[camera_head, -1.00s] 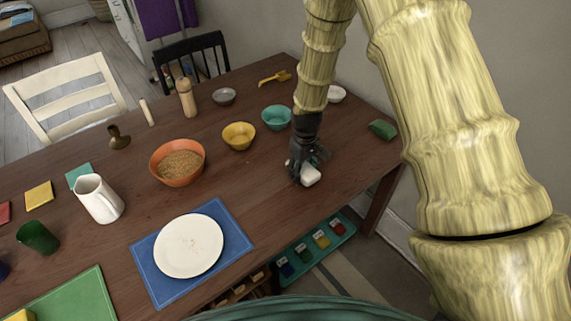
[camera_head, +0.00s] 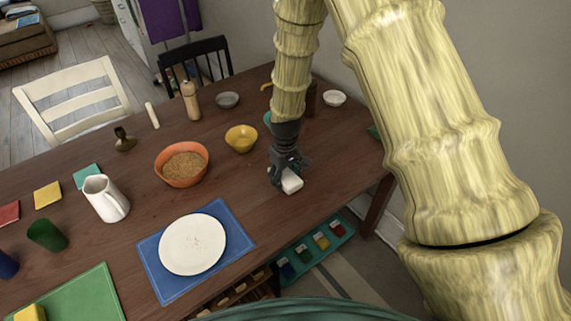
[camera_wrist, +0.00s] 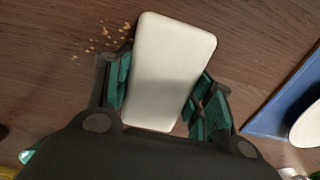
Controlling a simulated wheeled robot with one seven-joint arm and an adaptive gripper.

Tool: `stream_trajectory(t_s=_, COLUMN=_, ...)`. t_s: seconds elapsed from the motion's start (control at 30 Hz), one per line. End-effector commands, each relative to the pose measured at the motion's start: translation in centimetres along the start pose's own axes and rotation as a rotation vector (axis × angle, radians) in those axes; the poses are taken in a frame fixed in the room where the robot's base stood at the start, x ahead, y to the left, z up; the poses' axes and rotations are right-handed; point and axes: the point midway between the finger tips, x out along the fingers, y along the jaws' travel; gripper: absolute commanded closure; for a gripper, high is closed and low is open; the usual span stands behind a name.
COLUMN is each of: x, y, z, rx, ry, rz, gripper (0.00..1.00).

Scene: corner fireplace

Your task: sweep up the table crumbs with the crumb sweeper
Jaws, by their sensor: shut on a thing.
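The crumb sweeper is a white rounded block (camera_head: 292,184), held in my gripper (camera_head: 284,177) low over or on the brown table near its right front edge; I cannot tell if it touches. In the wrist view the white sweeper (camera_wrist: 170,70) sits between the two teal-padded fingers of my gripper (camera_wrist: 165,95), which are shut on it. Loose tan crumbs (camera_wrist: 107,40) lie on the wood just left of the sweeper's upper end in the wrist view. In the head view I cannot make out these crumbs. The table (camera_head: 140,225) shows bare wood around the gripper.
A blue mat (camera_head: 160,285) with a white plate (camera_head: 192,244) lies to the left. A yellow bowl (camera_head: 241,139) and an orange bowl (camera_head: 182,165) of brown grains stand behind it. A white jug (camera_head: 105,199) is further left. A small white bowl (camera_head: 334,98) stands at the back right.

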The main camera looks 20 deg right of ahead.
Motion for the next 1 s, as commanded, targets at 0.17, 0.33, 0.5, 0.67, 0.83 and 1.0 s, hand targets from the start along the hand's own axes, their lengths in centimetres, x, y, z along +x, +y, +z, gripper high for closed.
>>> stream_trajectory(t_s=0.17, x=-1.8, y=0.1, z=0.2, rx=0.001, ry=-0.003, rz=-0.001, gripper=0.77)
stream_trajectory(t_s=0.33, x=-3.3, y=0.1, z=0.2, rx=0.001, ry=-0.003, rz=-0.001, gripper=0.77)
stream_trajectory(t_s=0.5, x=-4.8, y=0.1, z=0.1, rx=0.0, ry=-0.002, rz=-0.001, gripper=0.77)
stream_trajectory(t_s=0.67, x=-5.6, y=0.1, z=0.1, rx=0.0, ry=-0.003, rz=-0.001, gripper=0.77)
stream_trajectory(t_s=0.83, x=-5.5, y=0.1, z=0.2, rx=0.0, ry=-0.003, rz=-0.001, gripper=0.77)
stream_trajectory(t_s=1.0, x=-5.5, y=0.1, z=0.2, rx=0.001, ry=-0.003, rz=-0.001, gripper=0.77)
